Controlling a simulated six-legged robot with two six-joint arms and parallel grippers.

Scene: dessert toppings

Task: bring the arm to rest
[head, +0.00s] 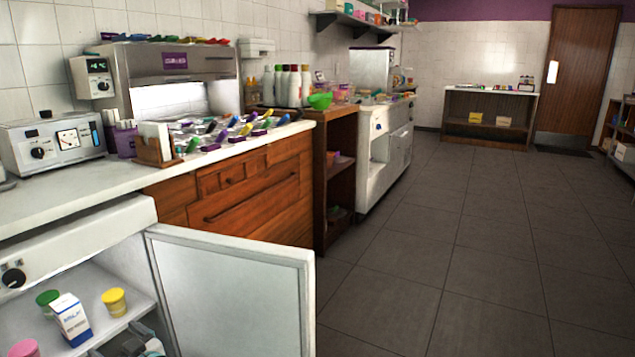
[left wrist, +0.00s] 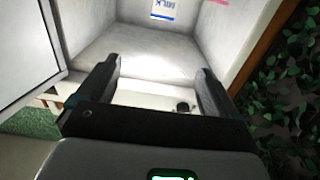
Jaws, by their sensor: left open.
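My left gripper (head: 128,345) shows at the bottom left of the head view, low in front of the open fridge and partly cut off by the frame edge. In the left wrist view my left gripper (left wrist: 157,72) has its two dark fingers spread wide, with nothing between them. Beyond the fingers is the pale fridge interior (left wrist: 140,48). A white and blue milk carton (head: 70,319) stands tilted-looking on the fridge shelf in the head view; part of it shows at the top of the left wrist view (left wrist: 165,9). My right gripper is in neither view.
The fridge door (head: 235,290) stands open to the right. A yellow tub (head: 114,302), a green-lidded tub (head: 47,298) and a pink tub (head: 23,348) are in the fridge. The counter (head: 70,195) above holds appliances and colourful scoops. The floor (head: 460,270) at right is clear.

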